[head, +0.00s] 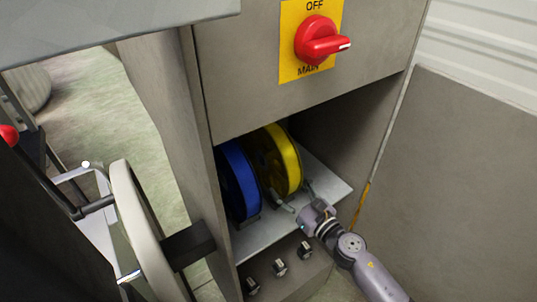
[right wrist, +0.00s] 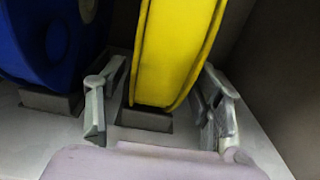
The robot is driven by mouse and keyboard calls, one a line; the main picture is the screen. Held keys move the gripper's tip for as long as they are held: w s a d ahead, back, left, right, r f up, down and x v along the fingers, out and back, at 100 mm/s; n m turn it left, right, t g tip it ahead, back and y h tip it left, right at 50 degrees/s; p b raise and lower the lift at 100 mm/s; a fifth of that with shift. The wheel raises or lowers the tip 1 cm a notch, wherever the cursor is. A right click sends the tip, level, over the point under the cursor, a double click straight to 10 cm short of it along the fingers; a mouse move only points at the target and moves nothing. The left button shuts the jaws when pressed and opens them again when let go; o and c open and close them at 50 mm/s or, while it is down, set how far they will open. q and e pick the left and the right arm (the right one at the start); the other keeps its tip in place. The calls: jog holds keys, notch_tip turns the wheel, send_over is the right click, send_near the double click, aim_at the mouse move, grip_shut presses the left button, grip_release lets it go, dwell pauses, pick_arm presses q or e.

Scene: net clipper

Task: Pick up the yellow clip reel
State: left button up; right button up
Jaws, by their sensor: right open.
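The yellow clip reel (head: 282,160) stands upright on a light shelf inside the grey cabinet, right of a blue reel (head: 239,180). In the right wrist view the yellow reel (right wrist: 172,50) rises from a dark holder (right wrist: 144,118). My right gripper (head: 296,198) reaches in from the lower right, at the near side of the yellow reel. In the right wrist view its two fingers (right wrist: 160,105) are spread, one on each side of the reel's lower edge, with gaps visible. My left gripper is not in view.
The cabinet's right inner wall (right wrist: 283,90) is close to the right finger. The blue reel (right wrist: 45,45) stands to the left. A red main switch (head: 316,40) is above the opening. Several small knobs (head: 279,267) sit below the shelf (head: 262,238). A pale handwheel (head: 143,232) is at left.

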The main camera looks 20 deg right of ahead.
jog(key=p+x, duration=0.1)
jog(key=x, duration=0.4)
jog(key=shift+a+f, duration=0.15)
jog(key=shift+s, duration=0.1)
jog(key=shift+c, duration=0.2)
grip_shut()
dwell(0.3)
